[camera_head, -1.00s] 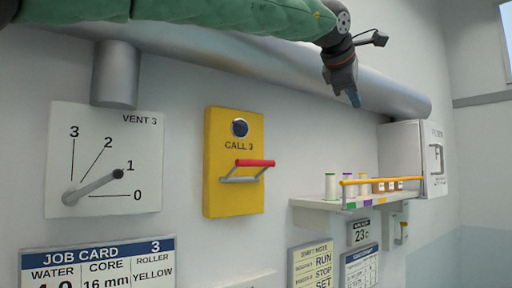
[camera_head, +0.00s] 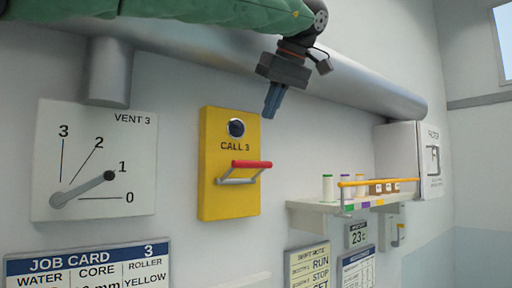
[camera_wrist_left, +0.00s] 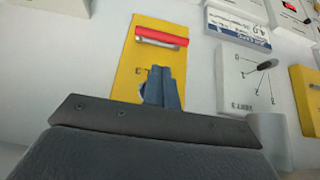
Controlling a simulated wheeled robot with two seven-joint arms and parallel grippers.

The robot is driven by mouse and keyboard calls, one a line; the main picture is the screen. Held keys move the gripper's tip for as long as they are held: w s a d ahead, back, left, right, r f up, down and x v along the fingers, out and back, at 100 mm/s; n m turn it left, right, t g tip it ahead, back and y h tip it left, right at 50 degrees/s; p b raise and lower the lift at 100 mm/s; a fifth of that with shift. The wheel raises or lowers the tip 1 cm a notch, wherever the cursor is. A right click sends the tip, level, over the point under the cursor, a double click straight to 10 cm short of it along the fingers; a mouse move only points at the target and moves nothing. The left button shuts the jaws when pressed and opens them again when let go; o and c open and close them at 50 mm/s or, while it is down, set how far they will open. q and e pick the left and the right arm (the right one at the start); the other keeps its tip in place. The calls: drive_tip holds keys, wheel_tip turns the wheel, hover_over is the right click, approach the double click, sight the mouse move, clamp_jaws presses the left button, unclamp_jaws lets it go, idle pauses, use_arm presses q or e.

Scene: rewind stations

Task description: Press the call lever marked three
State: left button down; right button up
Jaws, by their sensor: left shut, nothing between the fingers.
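The yellow call plate (camera_head: 212,185) marked CALL 3 is on the wall, with a dark round button or lamp at its top. Its lever (camera_head: 252,164) has a red bar on grey arms and sticks out below the label. My left gripper (camera_head: 271,112) is shut and empty, above and to the right of the lever, pointing down. In the left wrist view the shut fingers (camera_wrist_left: 161,72) overlap the plate (camera_wrist_left: 126,81), and the red lever bar (camera_wrist_left: 161,36) lies beyond the tips, apart from them in the picture. My right gripper is out of view.
A vent dial (camera_head: 95,140) marked VENT 3 is left of the plate, its pointer near 1. A job card (camera_head: 88,264) hangs below. A shelf (camera_head: 330,207) with spools and an orange rail is at right. A thick pipe (camera_head: 220,58) runs above the plate.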

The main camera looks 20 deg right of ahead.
sight(253, 164)
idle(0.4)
